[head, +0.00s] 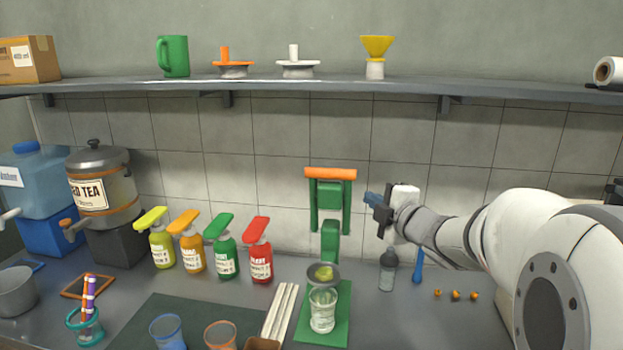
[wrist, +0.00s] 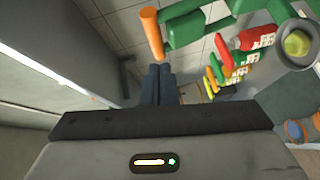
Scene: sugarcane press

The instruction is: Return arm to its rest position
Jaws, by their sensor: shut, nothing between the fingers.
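My gripper (head: 372,199) is shut and empty. In the head view it hangs in the air above the counter, just right of the green press (head: 331,240), and points left toward it. It is apart from the press's orange handle bar (head: 331,174). In the wrist view the shut fingers (wrist: 158,84) show at the middle, with the orange handle bar (wrist: 152,32) beyond them. My arm reaches in from the right of the head view. A clear cup (head: 322,310) stands on the press's green base, below a bowl with a yellow-green piece (head: 324,273).
A bottle (head: 388,270) stands below my gripper, with several small orange pieces (head: 455,295) to its right. Pump bottles (head: 260,262) line the wall left of the press. White canes (head: 281,312) lie beside it. A shelf (head: 300,86) with a green mug (head: 173,56) runs above.

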